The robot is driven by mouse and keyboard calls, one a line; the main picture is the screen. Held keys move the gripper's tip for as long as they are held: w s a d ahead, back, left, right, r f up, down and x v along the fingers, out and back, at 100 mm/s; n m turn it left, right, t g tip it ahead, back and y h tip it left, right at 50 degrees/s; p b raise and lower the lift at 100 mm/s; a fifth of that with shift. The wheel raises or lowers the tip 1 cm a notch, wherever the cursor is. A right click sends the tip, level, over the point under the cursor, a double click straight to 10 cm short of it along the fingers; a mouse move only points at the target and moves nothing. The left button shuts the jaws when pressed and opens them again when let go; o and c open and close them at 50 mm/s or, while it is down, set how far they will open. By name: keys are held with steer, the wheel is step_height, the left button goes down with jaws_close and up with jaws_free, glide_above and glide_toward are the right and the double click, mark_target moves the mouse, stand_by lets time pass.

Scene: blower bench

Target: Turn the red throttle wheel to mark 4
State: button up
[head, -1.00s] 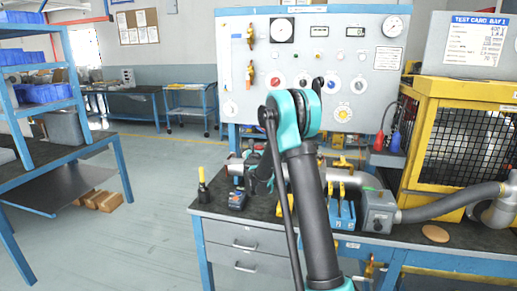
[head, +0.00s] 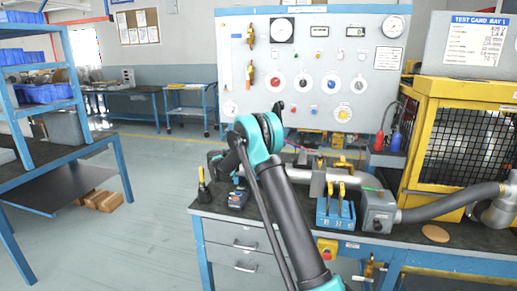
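A red knob (head: 275,82) on a round white dial sits at the left of a row on the pale upright panel (head: 400,12). It is the only red wheel-like control I can make out, and its marks are too small to read. My arm rises from the bottom of the head view and bends at a teal joint below the panel. What seems to be my gripper (head: 217,161) is a small dark shape left of that joint, over the bench's left end and well below the red knob, apart from it. Its fingers are too small and partly hidden to read.
The bench (head: 220,211) carries a metal pipe, a blue block with yellow levers (head: 336,211) and a yellow-black bottle (head: 203,190). A yellow mesh cage (head: 465,95) stands right.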

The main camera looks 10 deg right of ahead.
steer(key=shift+m+g+h, duration=0.3)
steer(key=shift+g, duration=0.1)
steer(key=o, duration=1.2)
steer(key=v, duration=1.2)
